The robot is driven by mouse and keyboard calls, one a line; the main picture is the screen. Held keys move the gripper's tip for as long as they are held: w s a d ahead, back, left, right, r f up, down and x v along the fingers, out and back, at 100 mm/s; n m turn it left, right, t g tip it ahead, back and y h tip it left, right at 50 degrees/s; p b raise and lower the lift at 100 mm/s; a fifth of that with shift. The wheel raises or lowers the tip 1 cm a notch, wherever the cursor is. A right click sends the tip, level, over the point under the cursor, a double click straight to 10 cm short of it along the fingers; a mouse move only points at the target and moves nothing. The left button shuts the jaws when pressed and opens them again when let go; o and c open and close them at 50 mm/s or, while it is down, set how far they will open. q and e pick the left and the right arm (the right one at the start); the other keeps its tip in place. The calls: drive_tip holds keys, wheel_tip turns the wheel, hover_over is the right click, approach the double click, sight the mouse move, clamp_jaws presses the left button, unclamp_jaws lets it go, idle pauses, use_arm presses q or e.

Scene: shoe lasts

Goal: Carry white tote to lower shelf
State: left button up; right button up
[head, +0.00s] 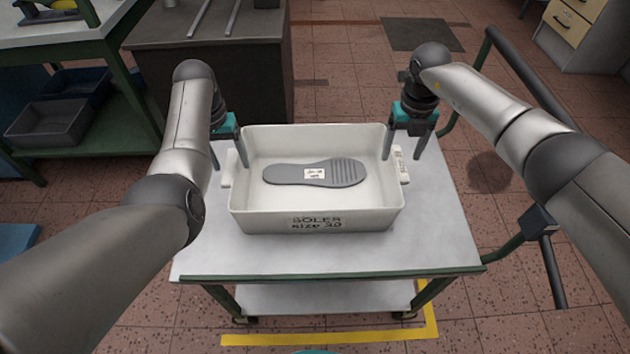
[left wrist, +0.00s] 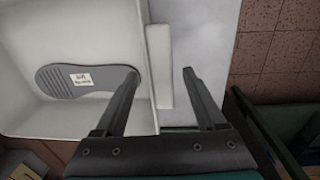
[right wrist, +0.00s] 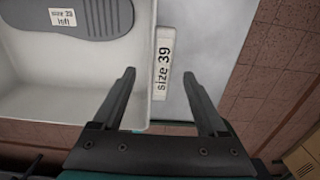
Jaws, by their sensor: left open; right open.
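The white tote (head: 318,220) stands upright on the top of a trolley (head: 330,258), with "SOLES size 39" written on its near wall. A grey shoe sole (head: 345,172) with a white label lies flat inside it. My left gripper (head: 230,168) is open at the tote's left end, fingers pointing down. In the left wrist view its fingers (left wrist: 160,75) stand either side of the tote's end wall and side handle (left wrist: 158,60). My right gripper (head: 402,158) is open at the right end. In the right wrist view its fingers (right wrist: 160,75) straddle the wall and the handle marked "size 39" (right wrist: 162,65).
The trolley's lower shelf (head: 320,298) shows below its top and looks empty. A green bench (head: 90,140) with grey bins (head: 48,124) on its shelf stands at the left. A dark cabinet (head: 215,70) stands behind. Yellow tape (head: 330,338) marks the floor.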

sight(398, 162)
use_arm(q)
drive_tip(key=shift+d+f, duration=0.1)
drive_tip(key=shift+f, duration=2)
use_arm(e)
drive_tip(key=shift+f, duration=2.15)
use_arm(q)
clamp_jaws()
use_arm(e)
drive_tip(key=c, duration=1.2)
clamp_jaws()
drive_tip(key=shift+a+r, duration=0.1)
